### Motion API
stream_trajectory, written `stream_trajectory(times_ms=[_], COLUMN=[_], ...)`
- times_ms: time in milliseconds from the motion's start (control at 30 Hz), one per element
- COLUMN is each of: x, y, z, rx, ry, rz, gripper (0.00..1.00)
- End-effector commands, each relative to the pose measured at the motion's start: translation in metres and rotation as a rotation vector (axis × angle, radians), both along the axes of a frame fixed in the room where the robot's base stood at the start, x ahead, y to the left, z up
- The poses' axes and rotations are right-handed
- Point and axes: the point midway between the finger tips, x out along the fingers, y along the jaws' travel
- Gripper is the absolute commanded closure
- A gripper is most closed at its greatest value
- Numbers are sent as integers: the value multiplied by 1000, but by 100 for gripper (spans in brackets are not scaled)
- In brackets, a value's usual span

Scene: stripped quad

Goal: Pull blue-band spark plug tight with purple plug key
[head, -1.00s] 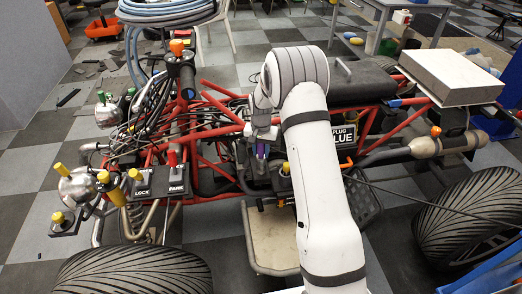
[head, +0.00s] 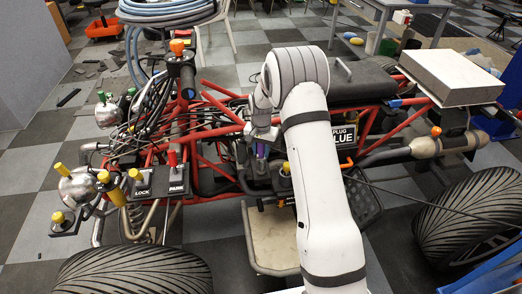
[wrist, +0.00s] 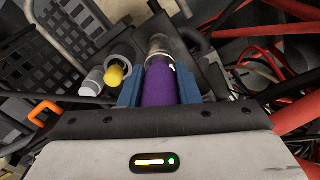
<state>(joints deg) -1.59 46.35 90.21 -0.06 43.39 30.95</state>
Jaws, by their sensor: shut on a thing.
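My gripper (head: 262,132) is low over the middle of the red-framed quad in the head view. In the wrist view its blue fingertips (wrist: 158,90) are shut on the purple plug key (wrist: 165,84), one on each side. The key's purple body also shows in the head view (head: 262,150), below my gripper. A metallic part (wrist: 159,46) shows at the key's far end, over a dark block. I cannot tell whether it belongs to the key or to a plug. The blue-band spark plug cannot be made out. A sign reading "PLUG BLUE" (head: 344,136) stands to the right of my arm.
A yellow-capped part (wrist: 116,75) and a pale cylinder (wrist: 93,79) stand close left of the key in the wrist view. Red frame tubes (head: 218,180) and black cables (head: 140,110) surround the spot. A black seat (head: 350,86) lies behind.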

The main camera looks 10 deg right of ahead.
Motion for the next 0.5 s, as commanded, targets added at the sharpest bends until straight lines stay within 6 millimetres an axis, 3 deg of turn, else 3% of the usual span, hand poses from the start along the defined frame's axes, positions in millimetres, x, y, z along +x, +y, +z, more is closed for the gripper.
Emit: stream_trajectory(times_ms=[500], x=[0], y=[0], z=[15], rx=[0], ry=[-1], rz=[0], gripper=[98])
